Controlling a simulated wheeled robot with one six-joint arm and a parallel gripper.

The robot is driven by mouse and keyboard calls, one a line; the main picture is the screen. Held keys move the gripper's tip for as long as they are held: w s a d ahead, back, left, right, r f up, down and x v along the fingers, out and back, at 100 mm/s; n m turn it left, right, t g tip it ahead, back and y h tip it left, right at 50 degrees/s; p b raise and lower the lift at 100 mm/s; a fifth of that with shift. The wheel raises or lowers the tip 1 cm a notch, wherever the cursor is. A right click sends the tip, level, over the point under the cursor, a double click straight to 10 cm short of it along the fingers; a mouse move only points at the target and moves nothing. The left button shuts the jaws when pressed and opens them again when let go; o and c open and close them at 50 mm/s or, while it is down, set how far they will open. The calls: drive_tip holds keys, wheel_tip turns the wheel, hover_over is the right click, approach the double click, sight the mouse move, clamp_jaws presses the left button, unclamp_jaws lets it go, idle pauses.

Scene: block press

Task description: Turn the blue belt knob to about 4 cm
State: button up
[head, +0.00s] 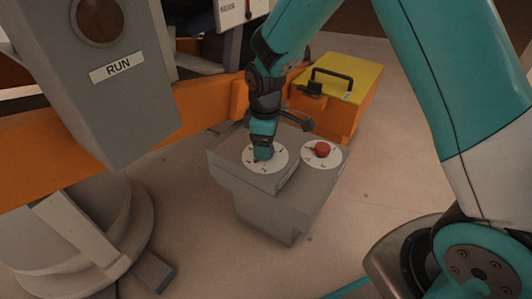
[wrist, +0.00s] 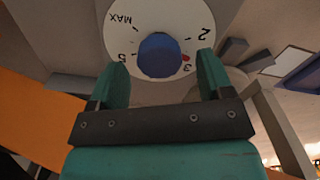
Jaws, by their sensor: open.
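The blue belt knob (wrist: 160,54) stands in the middle of a round white dial (wrist: 125,34) in the wrist view. The dial shows MAX, 2, 3 and 5; its lower part is hidden. A red pointer mark (wrist: 186,58) sits beside the 3. My gripper (wrist: 163,64) is open, with one finger on each side of the knob in the picture and visible gaps between. In the head view my gripper (head: 263,143) is over the left dial (head: 279,160) on the grey console, hiding most of the blue knob (head: 267,154).
A red knob (head: 322,149) on its own white dial stands just right on the same grey console (head: 265,205). A yellow-topped orange box (head: 345,85) with a black handle stands behind. A grey RUN panel (head: 120,90) and an orange beam (head: 190,105) are at left.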

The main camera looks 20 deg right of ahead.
drive_tip(key=shift+f, duration=0.75)
drive_tip(key=c, duration=0.9)
